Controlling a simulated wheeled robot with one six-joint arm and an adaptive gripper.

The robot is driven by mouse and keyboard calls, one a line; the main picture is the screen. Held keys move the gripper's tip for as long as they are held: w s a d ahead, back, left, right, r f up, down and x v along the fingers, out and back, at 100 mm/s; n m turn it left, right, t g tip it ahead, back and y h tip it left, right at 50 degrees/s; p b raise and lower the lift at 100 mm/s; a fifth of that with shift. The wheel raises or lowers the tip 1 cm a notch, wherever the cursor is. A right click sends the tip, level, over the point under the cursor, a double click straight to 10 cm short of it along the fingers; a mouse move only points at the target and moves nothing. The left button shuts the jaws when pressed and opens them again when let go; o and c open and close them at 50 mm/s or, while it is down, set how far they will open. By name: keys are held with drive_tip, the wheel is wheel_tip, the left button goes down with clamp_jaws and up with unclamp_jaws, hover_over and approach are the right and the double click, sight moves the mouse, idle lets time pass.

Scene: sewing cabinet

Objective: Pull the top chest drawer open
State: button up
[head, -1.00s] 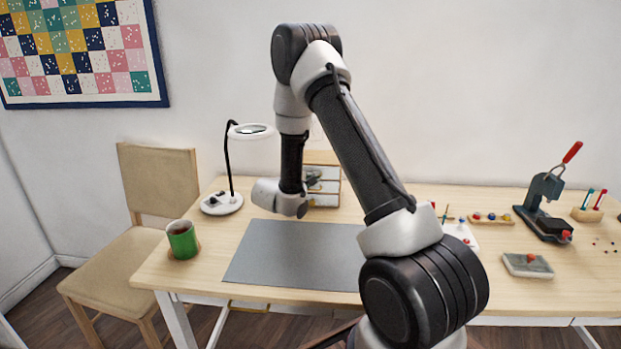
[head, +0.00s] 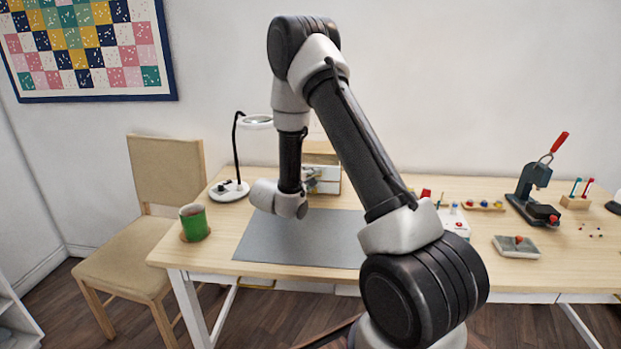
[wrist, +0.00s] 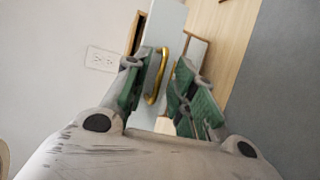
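The small wooden chest (head: 321,158) with pale drawer fronts (head: 327,187) stands at the back of the table, partly hidden behind my arm. In the wrist view a pale drawer front (wrist: 166,22) with a brass handle (wrist: 162,62) lies ahead of my gripper (wrist: 166,80). The green-padded fingers stand apart on either side of the handle, with a gap between them. I cannot tell whether either finger touches it. How far the top drawer stands out is unclear.
A grey mat (head: 300,238) lies before the chest. A magnifier lamp (head: 230,190) and a green mug (head: 193,220) stand to its left. A press (head: 532,195) and small trays occupy the right. A chair (head: 150,235) stands at the table's left end.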

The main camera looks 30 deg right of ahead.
drive_tip(key=v, duration=1.2)
idle(0.4)
